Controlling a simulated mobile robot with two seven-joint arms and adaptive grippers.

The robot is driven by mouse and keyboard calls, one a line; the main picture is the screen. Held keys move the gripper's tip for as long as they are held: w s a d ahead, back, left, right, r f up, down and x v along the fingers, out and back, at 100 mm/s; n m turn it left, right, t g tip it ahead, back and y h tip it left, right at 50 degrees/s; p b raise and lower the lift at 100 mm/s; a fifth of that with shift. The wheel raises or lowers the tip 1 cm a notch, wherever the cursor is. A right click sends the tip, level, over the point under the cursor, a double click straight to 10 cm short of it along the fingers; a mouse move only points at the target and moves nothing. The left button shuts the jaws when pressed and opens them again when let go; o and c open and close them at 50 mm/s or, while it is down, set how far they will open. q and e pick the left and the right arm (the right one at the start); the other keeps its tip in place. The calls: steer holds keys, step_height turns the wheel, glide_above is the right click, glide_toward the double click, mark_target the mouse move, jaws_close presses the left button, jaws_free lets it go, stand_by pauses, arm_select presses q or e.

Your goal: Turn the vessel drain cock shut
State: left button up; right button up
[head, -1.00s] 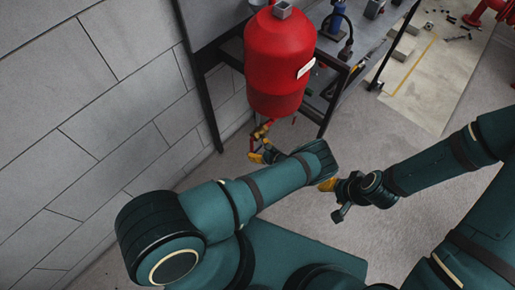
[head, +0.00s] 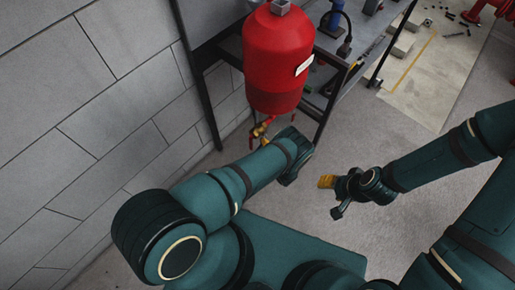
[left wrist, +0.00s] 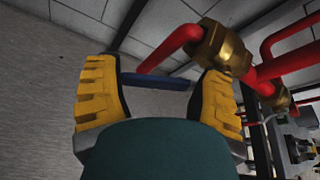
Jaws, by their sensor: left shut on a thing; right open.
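The red vessel (head: 278,60) hangs at the bench end in the head view. Its brass drain cock (head: 262,129) with red parts is under it. My right gripper (head: 326,182) is open and empty, lower right of the cock.
A grey block wall (head: 80,140) stands close on the left. The dark bench (head: 222,30) with tools is behind the vessel, its legs near the cock. Red pipes (left wrist: 285,65) run right of the fitting. Open floor (head: 400,150) lies to the right.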

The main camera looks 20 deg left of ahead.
arm_select(q)
steer(key=shift+w+a+f+n+t, duration=0.3)
steer(key=shift+a+f+n, duration=0.1)
steer(key=shift+n, duration=0.3)
steer(key=o, duration=1.3)
steer(key=shift+w+r, duration=0.1)
steer(key=shift+w, duration=0.05)
steer(key=shift+c, duration=0.2)
steer(key=v, duration=0.7)
steer(key=shift+s+d, duration=0.3)
steer(key=shift+s, duration=0.05)
